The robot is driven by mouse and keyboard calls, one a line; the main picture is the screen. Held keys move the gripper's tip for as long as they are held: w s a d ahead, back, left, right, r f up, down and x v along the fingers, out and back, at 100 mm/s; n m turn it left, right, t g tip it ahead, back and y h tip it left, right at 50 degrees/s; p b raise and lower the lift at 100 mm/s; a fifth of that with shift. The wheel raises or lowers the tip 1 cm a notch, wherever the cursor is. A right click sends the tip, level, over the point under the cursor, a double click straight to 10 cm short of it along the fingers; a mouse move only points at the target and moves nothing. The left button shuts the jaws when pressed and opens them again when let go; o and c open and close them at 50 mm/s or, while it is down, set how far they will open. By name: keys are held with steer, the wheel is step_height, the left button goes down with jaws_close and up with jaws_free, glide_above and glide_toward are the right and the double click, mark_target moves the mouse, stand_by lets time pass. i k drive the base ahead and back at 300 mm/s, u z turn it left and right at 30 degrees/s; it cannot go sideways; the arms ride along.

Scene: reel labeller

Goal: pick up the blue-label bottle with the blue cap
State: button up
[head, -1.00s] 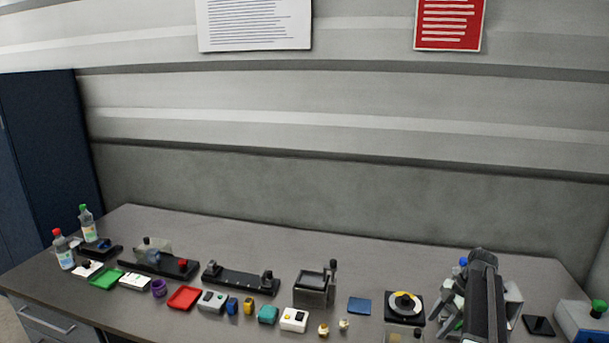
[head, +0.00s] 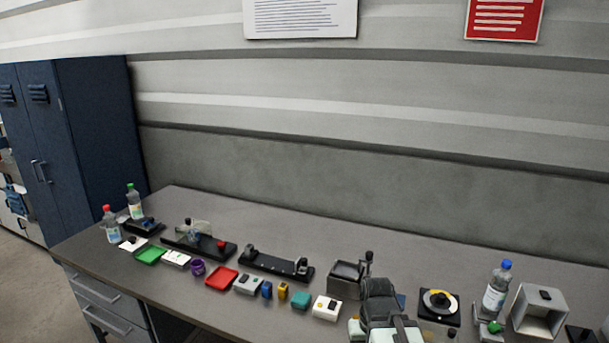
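The bottle with the blue cap (head: 496,291) stands upright at the right of the bench in the head view. It is clear, with a pale label whose colour is hard to make out. My gripper (head: 388,318) is at the lower middle, well left of this bottle and apart from it. My arm covers part of the bench there. The fingertips are not clear, so I cannot tell whether they are open or shut. Two other bottles stand at the far left: one with a red cap (head: 111,226) and one with a green cap (head: 134,203).
A grey open box (head: 540,311) stands close right of the blue-cap bottle, and a small green-knobbed part (head: 494,327) is just in front. A black unit with a yellow-white disc (head: 439,303) lies to its left. Trays and small parts line the bench leftward.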

mark_target(497, 288)
steer(key=u, duration=2.7)
steer(key=k, duration=1.55)
steer(key=z, duration=1.2)
steer(key=i, duration=1)
steer(key=u, duration=0.05)
